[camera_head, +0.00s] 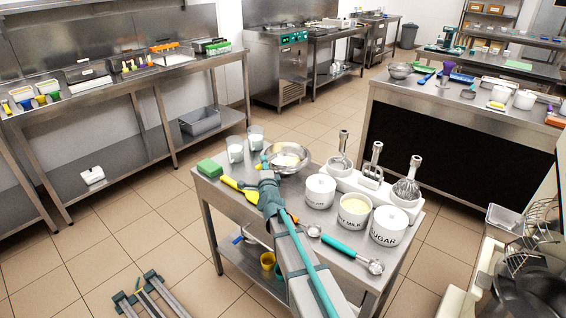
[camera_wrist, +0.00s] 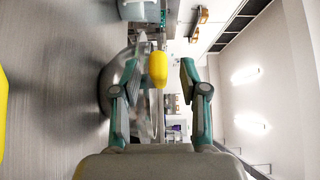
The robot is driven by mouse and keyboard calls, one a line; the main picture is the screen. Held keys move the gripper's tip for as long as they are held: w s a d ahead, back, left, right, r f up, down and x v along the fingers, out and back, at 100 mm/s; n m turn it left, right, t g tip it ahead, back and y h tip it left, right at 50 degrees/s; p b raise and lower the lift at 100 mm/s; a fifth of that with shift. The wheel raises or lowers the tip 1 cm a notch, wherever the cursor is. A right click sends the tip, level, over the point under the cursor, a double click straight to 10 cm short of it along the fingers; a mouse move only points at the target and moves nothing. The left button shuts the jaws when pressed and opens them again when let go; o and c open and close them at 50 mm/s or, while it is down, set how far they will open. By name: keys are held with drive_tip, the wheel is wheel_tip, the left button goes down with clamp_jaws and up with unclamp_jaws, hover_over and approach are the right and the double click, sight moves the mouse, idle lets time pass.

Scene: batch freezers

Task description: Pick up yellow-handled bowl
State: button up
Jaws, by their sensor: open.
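The metal bowl (camera_head: 290,157) stands near the back of the small steel table, with pale contents. Its yellow handle (camera_wrist: 158,67) shows between my fingers in the wrist view, and the bowl (camera_wrist: 106,92) is partly hidden behind the left finger there. In the head view only a small bit of yellow handle shows at the bowl's left rim. My gripper (camera_wrist: 155,76) is open, one finger on each side of the handle in the picture; I cannot tell whether they touch it. In the head view my gripper (camera_head: 266,172) is at the bowl's left front edge.
A yellow spatula (camera_head: 240,189) and green sponge (camera_head: 210,168) lie left of my arm. Two glasses (camera_head: 235,149) stand behind. White jars (camera_head: 320,191) and a whisk rack (camera_head: 372,184) stand right of the bowl. A teal-handled scoop (camera_head: 345,249) lies in front.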

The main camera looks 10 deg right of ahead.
drive_tip(key=shift+w, duration=0.15)
clamp_jaws()
drive_tip(key=shift+r, duration=0.1)
idle(0.3)
